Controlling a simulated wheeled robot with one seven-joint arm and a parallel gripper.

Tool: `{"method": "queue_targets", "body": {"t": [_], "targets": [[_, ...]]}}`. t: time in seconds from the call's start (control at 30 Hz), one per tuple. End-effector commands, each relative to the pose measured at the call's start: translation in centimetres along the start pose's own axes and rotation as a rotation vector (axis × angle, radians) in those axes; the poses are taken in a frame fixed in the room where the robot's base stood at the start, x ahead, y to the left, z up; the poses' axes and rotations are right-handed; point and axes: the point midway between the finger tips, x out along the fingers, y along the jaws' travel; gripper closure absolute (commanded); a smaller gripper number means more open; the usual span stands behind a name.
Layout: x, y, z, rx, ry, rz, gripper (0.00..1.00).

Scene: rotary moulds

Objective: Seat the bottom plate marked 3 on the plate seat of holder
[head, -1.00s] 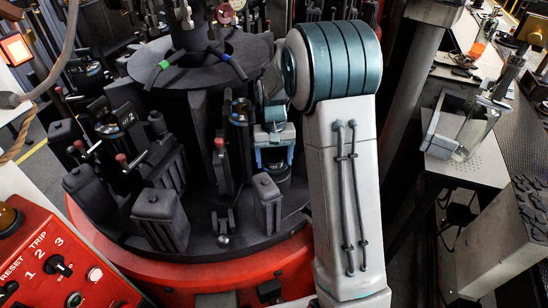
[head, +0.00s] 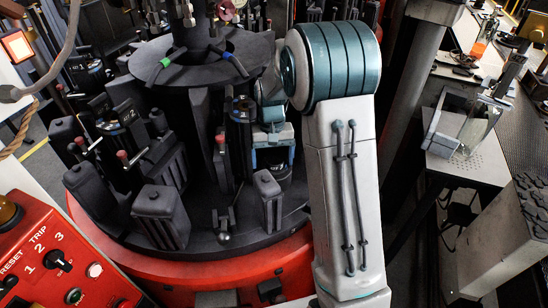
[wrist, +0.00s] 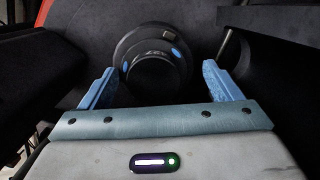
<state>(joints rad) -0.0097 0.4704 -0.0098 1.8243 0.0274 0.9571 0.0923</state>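My gripper (wrist: 159,72) shows in the wrist view with its two blue fingers spread wide, nothing clamped between them. A dark round part (wrist: 135,48) with blue marks and a small pale marking lies just beyond the fingertips, with a darker round face at its middle. I cannot tell whether it is the bottom plate or a holder's seat, and no 3 is legible on it. In the head view my gripper (head: 272,160) points down among the dark holders at the right of the carousel, its fingertips mostly hidden, above a dark round part.
The dark carousel (head: 215,262) carries several upright blocks and red-tipped levers close to my gripper. A red control box (head: 40,255) stands at lower left. A grey bench (head: 470,165) with a metal bracket is at right. In the wrist view a dark wall (wrist: 275,75) and a post flank the right finger.

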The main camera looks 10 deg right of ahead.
Motion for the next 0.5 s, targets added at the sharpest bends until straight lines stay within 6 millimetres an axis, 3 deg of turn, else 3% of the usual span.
{"method": "queue_targets", "body": {"t": [0.03, 0.5], "targets": [[0.92, 0.68, 0.31, 0.008, -0.018, 0.007, 0.05], [0.96, 1.26, 0.24, 0.018, -0.018, 0.01, 0.05]]}}
